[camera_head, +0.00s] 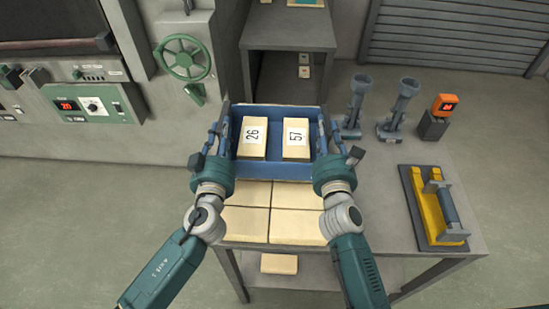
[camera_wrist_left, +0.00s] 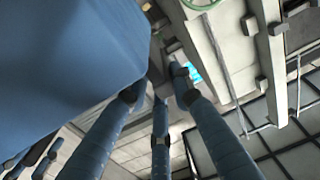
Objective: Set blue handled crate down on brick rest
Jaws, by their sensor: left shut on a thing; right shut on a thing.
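The brick rest (camera_head: 270,222), several cream bricks on the table, shows in front of and partly below the crate. Whether the crate touches it I cannot tell. The left wrist view shows the crate's blue wall (camera_wrist_left: 60,50) close by the fingers (camera_wrist_left: 160,130).
On the table (camera_head: 385,265) to the right stand two grey stands (camera_head: 355,105) (camera_head: 398,108), an orange display device (camera_head: 440,110) and a yellow-and-grey tool on a dark plate (camera_head: 435,208). A dark cabinet (camera_head: 288,30) stands behind. A green handwheel (camera_head: 183,57) is at the left.

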